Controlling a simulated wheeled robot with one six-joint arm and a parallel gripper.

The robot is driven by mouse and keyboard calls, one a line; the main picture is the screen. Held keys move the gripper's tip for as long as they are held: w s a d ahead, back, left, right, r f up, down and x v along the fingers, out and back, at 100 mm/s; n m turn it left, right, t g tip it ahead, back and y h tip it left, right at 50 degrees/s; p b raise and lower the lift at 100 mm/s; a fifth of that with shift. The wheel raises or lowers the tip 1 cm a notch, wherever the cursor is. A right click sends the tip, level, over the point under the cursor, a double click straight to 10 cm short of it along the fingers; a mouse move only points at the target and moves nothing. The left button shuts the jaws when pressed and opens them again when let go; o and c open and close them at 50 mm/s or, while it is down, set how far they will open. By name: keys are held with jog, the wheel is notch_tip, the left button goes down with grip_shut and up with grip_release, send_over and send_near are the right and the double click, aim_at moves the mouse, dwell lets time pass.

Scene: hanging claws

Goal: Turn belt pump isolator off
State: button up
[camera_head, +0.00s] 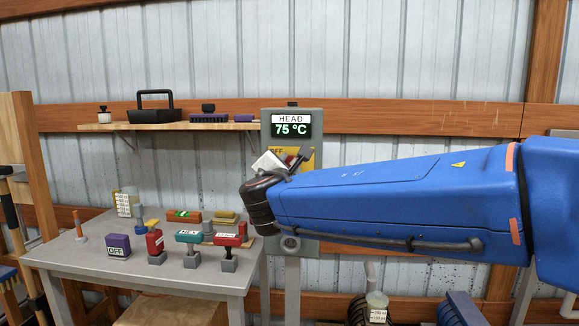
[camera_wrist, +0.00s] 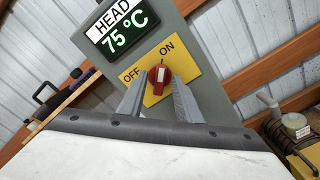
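A grey panel (camera_wrist: 190,40) carries a display reading HEAD 75 °C and a yellow plate (camera_wrist: 188,68) marked OFF and ON. A red rotary knob (camera_wrist: 153,84) with a white mark sits on the plate. The mark points roughly up in the wrist view, towards the ON side. No belt pump name is readable. My gripper (camera_wrist: 158,80) is open, with one finger on each side of the knob; I cannot tell whether they touch it. In the head view my gripper (camera_head: 297,163) is at the panel (camera_head: 292,113), and my arm hides much of the plate.
A grey table (camera_head: 70,255) at left holds several labelled blocks, including a purple OFF block (camera_head: 118,246). A wooden shelf (camera_head: 165,126) above it bears a black toolbox (camera_head: 156,115). Pumps or motors (camera_head: 377,305) stand low at right, below my arm.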

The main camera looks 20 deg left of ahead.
jog(key=shift+c, duration=0.3)
grip_shut()
jog(key=n, duration=0.3)
jog(key=shift+n, duration=1.5)
jog(key=shift+a, duration=0.1)
jog(key=shift+n, duration=1)
jog(key=n, duration=0.4)
